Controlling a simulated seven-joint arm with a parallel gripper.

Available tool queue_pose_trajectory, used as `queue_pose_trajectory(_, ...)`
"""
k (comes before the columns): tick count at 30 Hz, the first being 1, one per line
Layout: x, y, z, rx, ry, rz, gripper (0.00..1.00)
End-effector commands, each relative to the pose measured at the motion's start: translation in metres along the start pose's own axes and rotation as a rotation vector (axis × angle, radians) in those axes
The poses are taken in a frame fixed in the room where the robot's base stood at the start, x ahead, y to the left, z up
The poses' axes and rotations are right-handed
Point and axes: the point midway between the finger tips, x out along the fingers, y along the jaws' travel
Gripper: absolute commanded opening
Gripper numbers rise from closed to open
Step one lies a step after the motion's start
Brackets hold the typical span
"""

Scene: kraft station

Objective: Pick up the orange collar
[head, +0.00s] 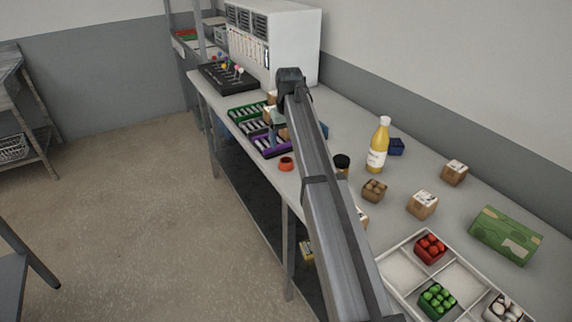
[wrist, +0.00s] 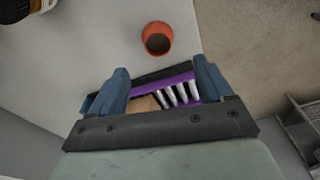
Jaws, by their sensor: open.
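The orange collar (head: 286,164) is a small ring near the front edge of the table, in front of the purple rack. In the wrist view the collar (wrist: 158,38) lies on the bare tabletop beyond the fingertips, with a dark opening in its middle. My gripper (wrist: 162,82) is open, its two blue fingers apart, with nothing held between them. The collar is apart from both fingers. In the head view my arm hides most of the gripper.
A purple rack (head: 270,146) with pale rods stands beside the collar, and a green rack (head: 247,112) is farther back. A dark-capped jar (head: 342,162), a yellow bottle (head: 379,146) and several small boxes stand right of my arm. The table edge is close to the collar.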

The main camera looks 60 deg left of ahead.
Motion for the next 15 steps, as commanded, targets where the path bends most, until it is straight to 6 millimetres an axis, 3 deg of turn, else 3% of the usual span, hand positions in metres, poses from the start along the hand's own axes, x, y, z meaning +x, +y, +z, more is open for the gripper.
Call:
queue_pose_trajectory(3, 0.021, 0.0, 0.0, -0.001, -0.001, -0.001, 0.8)
queue_pose_trajectory(15, 0.049, 0.002, 0.002, -0.001, 0.0, -0.001, 0.8)
